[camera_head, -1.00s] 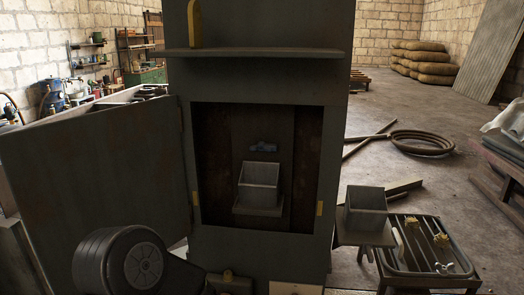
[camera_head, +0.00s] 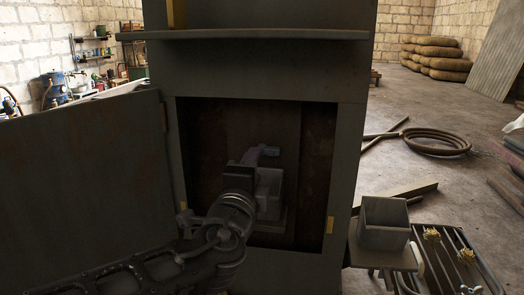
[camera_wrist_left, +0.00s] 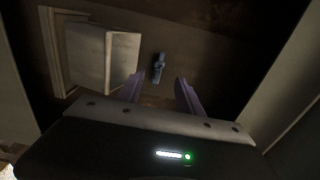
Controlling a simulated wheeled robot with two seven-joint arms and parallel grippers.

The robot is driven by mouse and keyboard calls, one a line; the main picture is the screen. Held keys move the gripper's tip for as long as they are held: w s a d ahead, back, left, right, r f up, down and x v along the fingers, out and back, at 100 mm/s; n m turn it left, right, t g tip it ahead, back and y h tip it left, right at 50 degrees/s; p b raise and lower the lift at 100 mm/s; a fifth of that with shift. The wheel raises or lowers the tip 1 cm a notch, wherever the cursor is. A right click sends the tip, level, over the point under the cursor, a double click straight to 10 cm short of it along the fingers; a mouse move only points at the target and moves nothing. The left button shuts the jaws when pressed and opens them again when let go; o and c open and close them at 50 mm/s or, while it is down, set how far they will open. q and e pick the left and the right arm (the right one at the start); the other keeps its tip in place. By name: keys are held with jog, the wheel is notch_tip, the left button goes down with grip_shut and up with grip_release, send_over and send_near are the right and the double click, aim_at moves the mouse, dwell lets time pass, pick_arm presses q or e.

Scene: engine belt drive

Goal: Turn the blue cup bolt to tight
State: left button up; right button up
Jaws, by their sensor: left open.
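The blue cup bolt (camera_wrist_left: 158,67) is a small blue-grey winged piece on the back wall inside the open cabinet. In the left wrist view it lies just beyond and between the fingertips of my left gripper (camera_wrist_left: 158,78), which is open with nothing between its fingers. In the head view my left gripper (camera_head: 257,155) reaches into the cabinet opening. There it overlaps the bolt's place, so I cannot tell the bolt from a finger. My right gripper is not in view.
The cabinet's frame (camera_head: 345,180) surrounds the recess closely, with a shelf (camera_head: 255,35) above. Its open door (camera_head: 80,165) stands at left. Outside right are another square cup (camera_head: 384,222) and a rack (camera_head: 455,255).

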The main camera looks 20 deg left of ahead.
aim_at(264, 151)
pick_arm(q)
jog(key=p+x, duration=0.2)
jog(key=x, duration=0.5)
jog(key=shift+w, duration=0.35)
grip_shut()
dwell(0.4)
